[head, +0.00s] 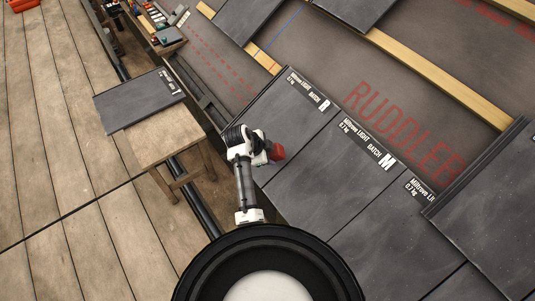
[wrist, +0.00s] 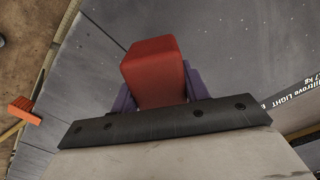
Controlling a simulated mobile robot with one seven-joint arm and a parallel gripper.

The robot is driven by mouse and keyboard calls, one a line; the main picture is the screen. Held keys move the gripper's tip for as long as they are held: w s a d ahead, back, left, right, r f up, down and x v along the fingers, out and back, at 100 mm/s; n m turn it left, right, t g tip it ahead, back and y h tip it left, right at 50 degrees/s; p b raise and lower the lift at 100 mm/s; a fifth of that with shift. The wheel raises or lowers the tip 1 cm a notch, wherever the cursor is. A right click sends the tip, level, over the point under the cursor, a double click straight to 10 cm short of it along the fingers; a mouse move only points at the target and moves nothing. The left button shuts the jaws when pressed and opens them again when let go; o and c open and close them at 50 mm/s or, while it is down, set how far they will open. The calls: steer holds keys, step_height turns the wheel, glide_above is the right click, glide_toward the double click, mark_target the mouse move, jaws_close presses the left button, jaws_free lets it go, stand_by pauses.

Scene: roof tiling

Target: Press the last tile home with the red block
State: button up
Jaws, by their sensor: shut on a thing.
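My gripper (head: 267,157) is shut on the red block (head: 278,152), just above the lower left part of the batch R tile (head: 290,115) in the head view. The block (wrist: 155,65) also shows in the wrist view, held between purple fingers with grey tile surface beyond it. I cannot tell whether the block touches the tile. The batch R tile lies at the left end of a row, beside the batch M tile (head: 330,178) and a third labelled tile (head: 395,235). My arm hides part of the batch R tile's lower left edge.
A loose dark tile (head: 140,98) lies on a wooden stool (head: 165,140) at left. A gutter (head: 195,90) runs along the roof edge. Wooden battens (head: 440,75) cross the dark underlay, marked with red letters. Another tile (head: 495,210) overlaps the row at right. A tool tray (head: 160,20) stands at the top.

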steer(key=shift+b+x, duration=1.6)
steer(key=shift+x, duration=0.75)
steer(key=shift+w+d+f, duration=0.1)
steer(key=shift+f, duration=0.1)
steer(key=shift+r, duration=0.1)
steer(key=p+v, duration=0.7)
steer(key=v, duration=0.2)
